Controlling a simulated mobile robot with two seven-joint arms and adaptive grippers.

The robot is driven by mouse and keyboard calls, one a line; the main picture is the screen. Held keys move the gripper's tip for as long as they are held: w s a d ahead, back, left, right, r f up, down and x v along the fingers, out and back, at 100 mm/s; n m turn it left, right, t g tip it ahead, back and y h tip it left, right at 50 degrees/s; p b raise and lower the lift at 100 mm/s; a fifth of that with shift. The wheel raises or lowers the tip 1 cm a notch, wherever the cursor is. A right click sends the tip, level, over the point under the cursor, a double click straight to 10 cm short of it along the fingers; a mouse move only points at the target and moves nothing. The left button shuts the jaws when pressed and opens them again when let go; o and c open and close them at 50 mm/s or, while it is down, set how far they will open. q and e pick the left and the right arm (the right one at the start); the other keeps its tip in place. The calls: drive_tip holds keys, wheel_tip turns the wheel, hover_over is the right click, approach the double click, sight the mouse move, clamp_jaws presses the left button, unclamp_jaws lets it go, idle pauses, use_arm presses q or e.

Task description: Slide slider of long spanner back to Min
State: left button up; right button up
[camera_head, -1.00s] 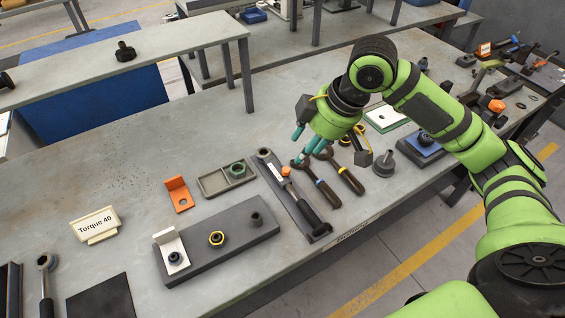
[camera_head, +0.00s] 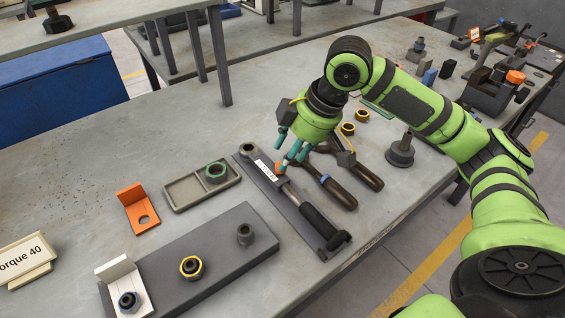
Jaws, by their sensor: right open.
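The long spanner (camera_head: 313,217) lies in a dark narrow holder (camera_head: 263,183), its ring end at the back left and its black handle toward the table's front edge. A white scale label shows on its shaft. The orange slider (camera_head: 279,169) is on the shaft just beyond the label, partly hidden by my fingers. My right gripper (camera_head: 290,154) points down over the slider with its teal fingers apart. It appears empty; I cannot tell whether a fingertip touches the slider. My left gripper is out of view.
Two dark-handled tools (camera_head: 333,187) lie close to the right of the holder. A grey two-part tray (camera_head: 190,191), an orange bracket (camera_head: 133,205) and a grey block with nuts (camera_head: 214,253) are to the left. A dark post (camera_head: 401,150) stands further right.

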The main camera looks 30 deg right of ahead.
drive_tip(key=x, duration=0.4)
clamp_jaws()
drive_tip(key=shift+w+r, duration=0.1)
drive_tip(key=shift+w, duration=0.05)
drive_tip(key=w+p, duration=0.2)
drive_tip(key=p, duration=0.1)
drive_tip(key=w+p, duration=0.2)
drive_tip(key=shift+a+r, duration=0.25)
drive_tip(key=shift+r, duration=0.05)
drive_tip(key=shift+w+a+f+p, duration=0.1)
drive_tip(key=shift+w+f+p, duration=0.15)
drive_tip(key=shift+w+p, duration=0.25)
